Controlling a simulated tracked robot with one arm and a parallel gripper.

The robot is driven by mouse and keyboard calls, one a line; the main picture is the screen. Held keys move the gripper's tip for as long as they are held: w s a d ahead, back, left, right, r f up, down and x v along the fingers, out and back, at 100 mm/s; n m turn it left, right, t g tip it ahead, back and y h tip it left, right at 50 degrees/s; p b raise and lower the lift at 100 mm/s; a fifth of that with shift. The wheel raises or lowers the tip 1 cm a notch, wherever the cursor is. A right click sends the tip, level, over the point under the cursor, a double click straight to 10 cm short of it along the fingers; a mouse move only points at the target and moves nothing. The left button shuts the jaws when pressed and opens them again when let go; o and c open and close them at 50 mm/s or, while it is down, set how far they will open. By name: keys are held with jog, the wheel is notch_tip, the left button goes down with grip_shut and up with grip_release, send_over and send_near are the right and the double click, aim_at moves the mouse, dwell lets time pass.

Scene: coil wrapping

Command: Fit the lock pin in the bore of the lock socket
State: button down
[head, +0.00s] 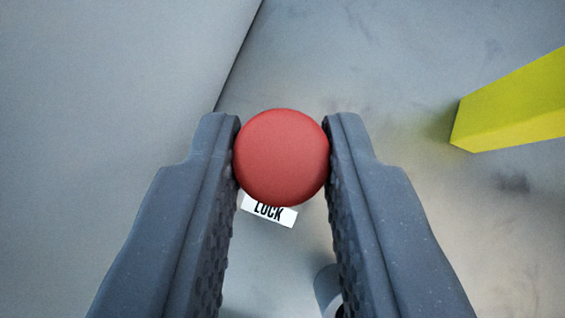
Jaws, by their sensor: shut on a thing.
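My gripper (281,135) is shut on a round red knob, which I take to be the head of the lock pin (281,160). The knob sits between the two dark ridged fingertips and touches both. Its shaft is hidden behind the knob, so I cannot tell whether it is in a bore. A white label reading "LOCK" (268,211) shows just below the knob, partly covered by it. No lock socket or bore can be made out for certain; it may be hidden behind the knob.
A small grey rounded part (326,284) shows low between the fingers, partly covered by the right finger. A yellow beam (515,105) juts in from the right. A plain grey panel (110,70) fills the left, its edge running up from the left fingertip. Grey floor (370,50) lies beyond.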

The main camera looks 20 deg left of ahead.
aim_at(281, 196)
jog(key=shift+f+b, duration=1.35)
jog(key=shift+f, duration=1.25)
jog(key=c, duration=1.1)
grip_release()
jog(key=shift+c, duration=0.2)
jog(key=p+v, duration=0.2)
jog(key=v, duration=1.1)
jog(key=shift+s+r, duration=0.25)
jog(key=shift+r, duration=0.05)
jog(key=shift+d, duration=0.1)
notch_tip(281, 196, up, 21)
jog(key=s+m+t+h+p, duration=0.2)
jog(key=s+t, duration=0.1)
jog(key=s+a+r+t, duration=0.1)
jog(key=s+r, duration=0.3)
jog(key=r, duration=0.4)
jog(key=s+a+r+m+t, duration=0.1)
jog(key=s+r, duration=0.2)
jog(key=r, duration=0.4)
jog(key=s+a+r+m+t+h, duration=0.1)
jog(key=s+r, duration=0.3)
jog(key=r, duration=0.4)
jog(key=shift+s+a+r+t+p, duration=0.35)
jog(key=shift+a+t+p, duration=0.05)
jog(key=shift+a+t, duration=0.1)
